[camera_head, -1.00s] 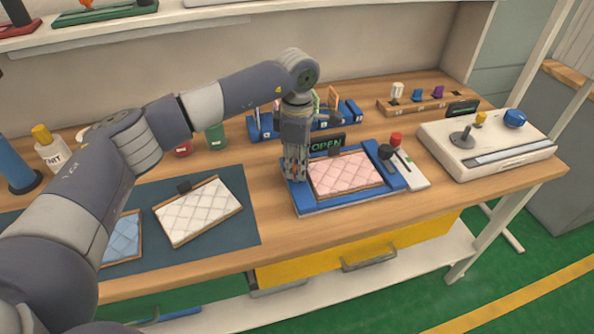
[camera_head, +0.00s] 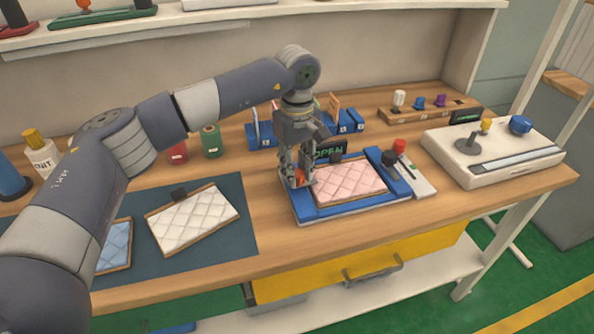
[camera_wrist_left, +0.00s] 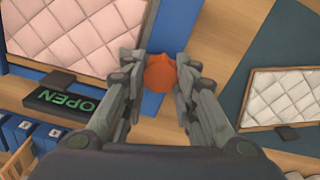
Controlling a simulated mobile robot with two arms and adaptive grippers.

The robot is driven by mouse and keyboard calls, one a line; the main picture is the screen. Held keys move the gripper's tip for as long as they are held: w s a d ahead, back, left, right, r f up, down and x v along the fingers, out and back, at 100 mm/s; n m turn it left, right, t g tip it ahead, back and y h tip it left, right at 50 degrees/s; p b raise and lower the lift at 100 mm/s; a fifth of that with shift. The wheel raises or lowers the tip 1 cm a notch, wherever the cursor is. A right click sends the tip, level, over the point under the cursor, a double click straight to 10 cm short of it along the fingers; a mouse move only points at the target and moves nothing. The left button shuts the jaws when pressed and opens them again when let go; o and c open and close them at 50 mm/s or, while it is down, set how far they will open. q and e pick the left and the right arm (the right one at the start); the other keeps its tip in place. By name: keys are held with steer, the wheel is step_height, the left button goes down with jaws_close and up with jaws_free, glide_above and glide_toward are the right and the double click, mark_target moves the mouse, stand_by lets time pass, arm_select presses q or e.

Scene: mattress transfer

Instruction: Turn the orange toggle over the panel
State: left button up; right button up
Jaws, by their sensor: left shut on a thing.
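The orange toggle (camera_wrist_left: 161,73) shows between my left gripper's fingertips in the left wrist view, and a bit of it shows in the head view (camera_head: 299,175). My left gripper (camera_head: 297,181) points down at the left side of the blue frame (camera_head: 318,214) and is shut on the toggle. The fingers hide part of it. The pink quilted panel (camera_head: 349,184) lies flat in the blue frame, just right of the gripper. A sign reading OPEN (camera_head: 328,151) stands behind the panel. My right gripper is not in view.
A white quilted panel (camera_head: 193,219) and a blue one (camera_head: 115,245) lie on the dark mat (camera_head: 228,245) at left. A white device (camera_head: 500,155) sits further right. Blue holders stand behind.

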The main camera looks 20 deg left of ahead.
mark_target(297, 173)
arm_select(q)
steer(key=shift+r+m, duration=0.1)
steer(key=shift+m, duration=0.4)
steer(key=o, duration=1.1)
step_height(297, 173, up, 12)
steer(key=shift+f, duration=0.1)
